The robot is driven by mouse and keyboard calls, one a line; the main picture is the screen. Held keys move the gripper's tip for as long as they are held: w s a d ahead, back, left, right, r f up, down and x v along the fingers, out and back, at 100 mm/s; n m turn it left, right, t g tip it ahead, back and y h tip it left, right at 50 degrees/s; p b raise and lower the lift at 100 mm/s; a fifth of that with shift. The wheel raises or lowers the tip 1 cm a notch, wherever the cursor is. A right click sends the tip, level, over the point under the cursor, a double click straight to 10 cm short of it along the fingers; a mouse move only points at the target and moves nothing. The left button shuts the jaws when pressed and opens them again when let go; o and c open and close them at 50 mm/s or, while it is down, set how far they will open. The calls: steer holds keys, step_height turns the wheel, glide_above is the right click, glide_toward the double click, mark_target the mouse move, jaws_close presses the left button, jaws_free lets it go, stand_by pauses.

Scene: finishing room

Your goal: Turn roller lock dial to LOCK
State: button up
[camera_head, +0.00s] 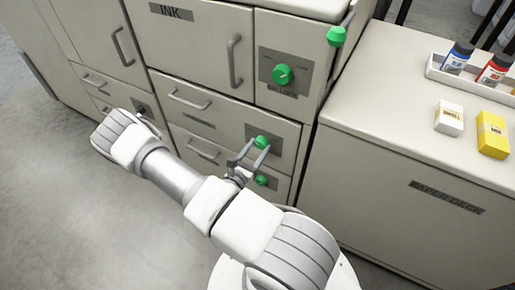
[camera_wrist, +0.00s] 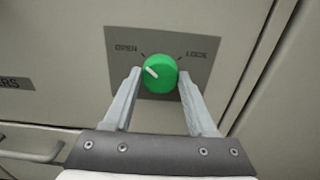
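The roller lock dial (camera_wrist: 160,74) is a round green knob on a grey plate (camera_wrist: 190,45) in the wrist view. Its white pointer mark is aimed up and left, toward the word OPEN. The word LOCK is at the upper right of the plate. My gripper (camera_wrist: 158,85) has one finger on each side of the knob, with the fingers apart. Whether the fingers touch the knob I cannot tell. In the head view my gripper (camera_head: 254,152) is at the green dial (camera_head: 260,142) on a lower drawer front.
A larger green knob (camera_head: 282,75) sits above, and another green knob (camera_head: 262,180) just below the gripper. A green-tipped lever (camera_head: 336,37) stands at the upper right. Handles line the drawers. The paper deck counter (camera_head: 385,100) is at right, holding boxes and bottles.

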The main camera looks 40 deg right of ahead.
steer(key=c, duration=0.8)
steer(key=shift+m, duration=0.4)
steer(key=m+p, duration=0.2)
steer(key=m, duration=0.1)
steer(key=shift+r+m, duration=0.1)
steer(key=shift+m, duration=0.3)
steer(key=m+p, duration=0.3)
steer(key=m, duration=0.2)
steer(key=m+p, duration=0.3)
steer(key=m, duration=0.2)
steer(key=shift+m, duration=0.4)
steer(key=m+p, duration=0.2)
steer(key=m, duration=0.2)
steer(key=shift+p, duration=0.3)
steer(key=shift+m, duration=0.3)
